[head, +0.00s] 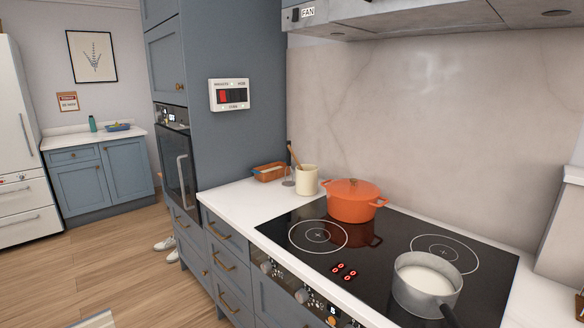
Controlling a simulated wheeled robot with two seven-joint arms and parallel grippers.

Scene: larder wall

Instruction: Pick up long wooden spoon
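A long wooden spoon (293,154) stands tilted in a cream crock (307,181) on the white counter, left of the hob. Its handle sticks up and leans to the left. Its lower part is hidden inside the crock. Neither of my grippers shows in the head view.
An orange lidded pot (352,200) stands on the hob (378,253) just right of the crock. A grey saucepan (426,284) with white contents is at the front right, handle towards me. A terracotta dish (269,172) lies left of the crock. The front left counter (235,202) is clear.

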